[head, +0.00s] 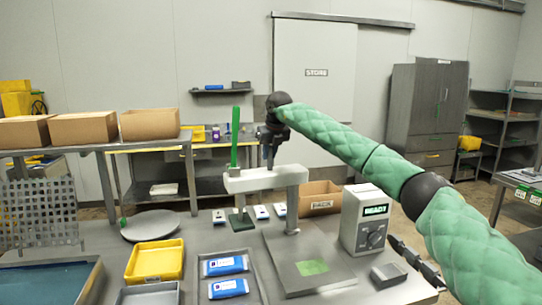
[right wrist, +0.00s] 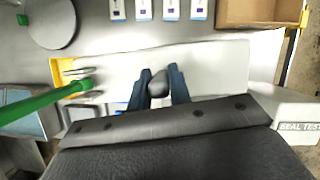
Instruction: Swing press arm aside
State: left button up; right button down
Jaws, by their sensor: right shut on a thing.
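The press arm (head: 262,180) is a pale horizontal beam on a post at its right end, above a grey base plate (head: 285,262) with a green square. In the right wrist view the beam (right wrist: 215,65) lies across the picture below the gripper. My right gripper (head: 269,155) is at the top of the beam. In the right wrist view its blue fingers (right wrist: 158,90) are shut on a dark knob (right wrist: 158,84) of the press arm. A green upright rod (head: 235,140) stands at the beam's left end, also in the right wrist view (right wrist: 45,103). My left gripper is not in view.
A seal tester (head: 363,218) reading READY stands right of the press post. A yellow tray (head: 155,262), blue-white pouches (head: 226,265) and a round grey plate (head: 150,225) lie left. A cardboard box (head: 320,198) and small white packs (head: 261,212) are behind.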

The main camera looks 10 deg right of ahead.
jog(key=shift+w+r, duration=0.1)
jog(key=shift+r, duration=0.05)
dwell(0.3)
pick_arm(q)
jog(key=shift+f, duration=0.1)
pick_arm(e)
jog(key=c, duration=1.3)
grip_release()
jog(key=b+v, duration=0.2)
jog(key=v, duration=0.4)
jog(key=shift+s+d+r, duration=0.1)
jog(key=shift+s+r, duration=0.15)
jog(key=shift+r, duration=0.1)
jog(key=shift+s+r, duration=0.1)
jog(key=shift+r, duration=0.2)
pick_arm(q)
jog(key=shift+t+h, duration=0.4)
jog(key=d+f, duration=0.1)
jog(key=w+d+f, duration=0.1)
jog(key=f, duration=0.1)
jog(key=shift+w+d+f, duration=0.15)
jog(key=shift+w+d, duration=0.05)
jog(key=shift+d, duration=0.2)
